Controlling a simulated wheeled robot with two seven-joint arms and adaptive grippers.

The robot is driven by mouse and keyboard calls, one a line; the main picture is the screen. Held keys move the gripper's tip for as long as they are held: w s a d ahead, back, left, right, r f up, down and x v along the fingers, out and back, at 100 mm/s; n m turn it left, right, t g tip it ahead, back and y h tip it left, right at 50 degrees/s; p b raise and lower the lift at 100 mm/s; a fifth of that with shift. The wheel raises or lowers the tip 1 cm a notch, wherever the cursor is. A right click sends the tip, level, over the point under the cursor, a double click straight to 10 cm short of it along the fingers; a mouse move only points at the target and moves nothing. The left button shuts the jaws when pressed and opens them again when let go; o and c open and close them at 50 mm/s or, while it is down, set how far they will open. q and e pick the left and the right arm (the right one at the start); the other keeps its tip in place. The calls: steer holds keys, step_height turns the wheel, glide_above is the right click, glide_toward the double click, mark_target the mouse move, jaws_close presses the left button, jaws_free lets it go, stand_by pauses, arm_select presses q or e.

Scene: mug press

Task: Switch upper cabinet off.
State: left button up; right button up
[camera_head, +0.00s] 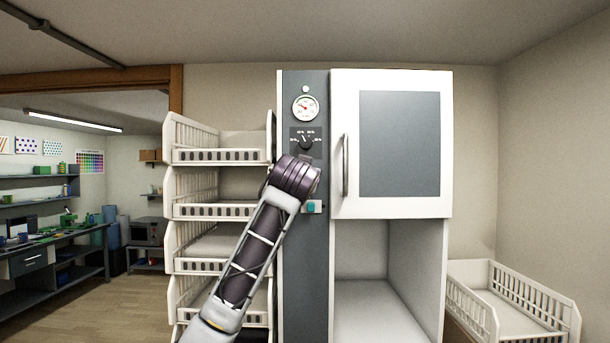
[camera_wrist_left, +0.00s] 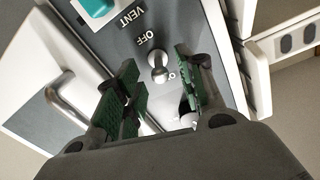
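The upper cabinet (camera_head: 392,142) has a closed white door with a grey panel and a vertical handle (camera_head: 345,165). Its dark grey control panel (camera_head: 305,265) runs down the left side. In the left wrist view a metal toggle switch (camera_wrist_left: 158,68) stands between the labels OFF (camera_wrist_left: 134,40) and ON, the latter partly hidden. Which way its lever leans I cannot tell. My left gripper (camera_wrist_left: 157,85) is open, its green-padded fingers on either side of the toggle, with visible gaps. In the head view my left wrist hides the toggle and the fingers. My right gripper is not in view.
A gauge (camera_head: 305,108) and a dial (camera_head: 305,141) sit above my wrist. A teal button (camera_head: 312,206) sits below, labelled VENT (camera_wrist_left: 128,18). White crates (camera_head: 215,210) are stacked just left of the panel. An open compartment (camera_head: 375,300) is under the door.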

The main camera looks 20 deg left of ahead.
arm_select(q)
jaws_close()
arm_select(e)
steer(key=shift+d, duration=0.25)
arm_select(q)
steer(key=shift+f, duration=0.1)
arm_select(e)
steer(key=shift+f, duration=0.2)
arm_select(q)
steer(key=f+t+b, duration=0.1)
steer(key=t+b, duration=0.1)
steer(key=b, duration=0.2)
steer(key=f+t+b, duration=0.1)
steer(key=t+b, duration=0.1)
steer(key=b, duration=0.3)
steer(key=f+m+t+y+b, duration=0.1)
steer(key=t+b, duration=0.2)
steer(key=b, duration=0.1)
steer(key=shift+w+b, duration=0.25)
steer(key=shift+b, duration=0.05)
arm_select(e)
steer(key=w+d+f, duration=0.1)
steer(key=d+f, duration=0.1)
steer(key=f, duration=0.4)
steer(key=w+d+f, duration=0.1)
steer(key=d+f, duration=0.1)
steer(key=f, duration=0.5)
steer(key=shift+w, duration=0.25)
